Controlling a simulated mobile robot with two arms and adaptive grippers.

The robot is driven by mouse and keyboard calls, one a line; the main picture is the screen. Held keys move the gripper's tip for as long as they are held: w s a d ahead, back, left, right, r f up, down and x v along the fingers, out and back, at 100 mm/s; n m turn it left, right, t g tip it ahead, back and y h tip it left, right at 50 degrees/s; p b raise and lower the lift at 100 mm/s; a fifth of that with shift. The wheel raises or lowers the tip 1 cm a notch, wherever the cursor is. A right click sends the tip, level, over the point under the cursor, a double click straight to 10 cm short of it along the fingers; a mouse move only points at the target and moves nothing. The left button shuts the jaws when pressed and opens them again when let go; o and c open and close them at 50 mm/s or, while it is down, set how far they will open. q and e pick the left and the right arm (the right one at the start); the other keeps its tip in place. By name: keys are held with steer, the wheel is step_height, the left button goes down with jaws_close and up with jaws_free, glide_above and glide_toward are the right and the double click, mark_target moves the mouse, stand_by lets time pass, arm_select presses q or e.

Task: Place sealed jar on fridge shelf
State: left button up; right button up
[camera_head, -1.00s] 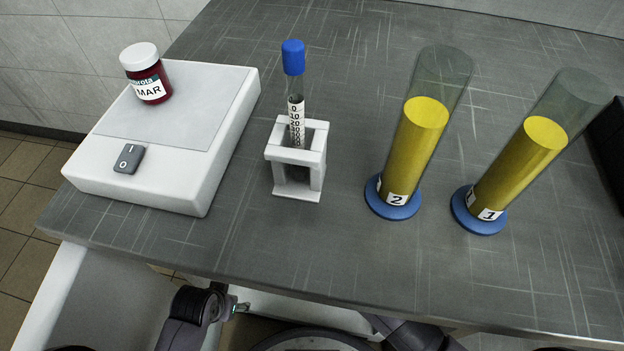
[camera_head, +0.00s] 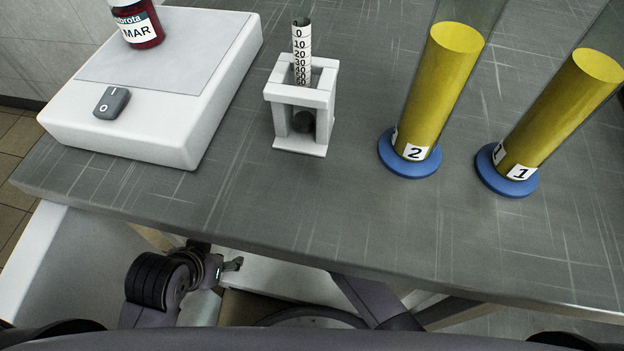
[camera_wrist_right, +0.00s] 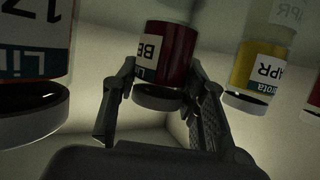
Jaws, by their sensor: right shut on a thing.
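In the right wrist view, a jar with dark red contents and a white label reading "BE" (camera_wrist_right: 168,52) stands between the fingers of my right gripper (camera_wrist_right: 165,85), which is shut on it. The jar shows upside down, with its pale lid towards the bottom of the picture. Pale walls surround it; I cannot tell whether it touches a shelf. The right gripper is outside the head view. In the head view, part of my left arm's end (camera_head: 228,266) shows below the table's front edge; its fingers are not clear.
Beside the held jar are a large jar labelled "17" (camera_wrist_right: 32,60) and a yellow jar labelled "APR" (camera_wrist_right: 262,62). On the grey table (camera_head: 320,205) are a white scale (camera_head: 150,135) bearing a red jar (camera_head: 138,28), a tube rack (camera_head: 303,97), and two yellow-filled cylinders (camera_head: 440,80) (camera_head: 555,110).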

steer(key=shift+f, duration=0.3)
arm_select(q)
steer(key=shift+w+d, duration=0.15)
steer(key=shift+w, duration=0.3)
arm_select(e)
steer(key=o, duration=0.8)
steer(key=shift+f, duration=0.15)
arm_select(q)
steer(key=shift+s, duration=0.15)
arm_select(e)
steer(key=shift+o, duration=1.1)
